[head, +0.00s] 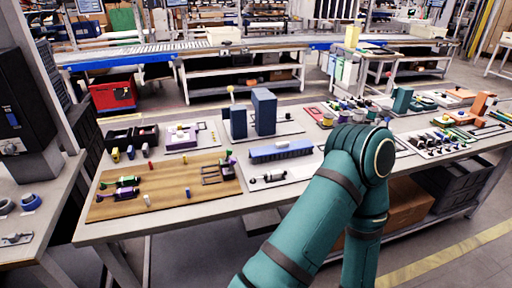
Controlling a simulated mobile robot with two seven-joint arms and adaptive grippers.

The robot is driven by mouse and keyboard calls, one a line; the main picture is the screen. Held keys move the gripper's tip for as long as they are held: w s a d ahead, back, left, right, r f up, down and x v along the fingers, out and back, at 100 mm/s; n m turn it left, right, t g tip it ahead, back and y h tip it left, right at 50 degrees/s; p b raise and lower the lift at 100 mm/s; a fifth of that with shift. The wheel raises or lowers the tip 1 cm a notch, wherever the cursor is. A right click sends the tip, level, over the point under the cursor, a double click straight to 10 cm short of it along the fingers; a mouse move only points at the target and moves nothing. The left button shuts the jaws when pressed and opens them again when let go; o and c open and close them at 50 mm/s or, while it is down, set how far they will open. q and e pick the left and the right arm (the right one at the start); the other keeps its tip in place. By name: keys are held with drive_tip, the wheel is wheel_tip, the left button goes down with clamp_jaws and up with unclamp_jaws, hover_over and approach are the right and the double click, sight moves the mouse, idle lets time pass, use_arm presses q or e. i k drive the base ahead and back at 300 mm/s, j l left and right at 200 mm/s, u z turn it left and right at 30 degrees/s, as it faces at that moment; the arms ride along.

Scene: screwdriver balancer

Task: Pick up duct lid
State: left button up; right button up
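A long blue ribbed piece (282,151), which looks like the duct with its lid, lies on a pale panel in the middle of the table. I cannot tell the lid apart from the duct at this size. A small dark-and-white part (267,178) lies in front of it on the same panel. My green right arm rises from the bottom, bends just right of the blue piece and hides part of the table. Neither of my grippers shows.
The long table (225,208) carries a wooden board (160,196) with small parts at left, upright blue blocks (264,110) behind the duct, and several part trays at right. A red bin (113,92) stands beyond the table.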

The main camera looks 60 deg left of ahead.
sight(283, 147)
drive_tip(key=u, duration=1.85)
drive_tip(key=i+l+z, duration=0.1)
drive_tip(key=i+z, duration=0.25)
drive_tip(key=i+l+z, duration=0.1)
drive_tip(key=z, duration=0.2)
drive_tip(key=i, duration=0.05)
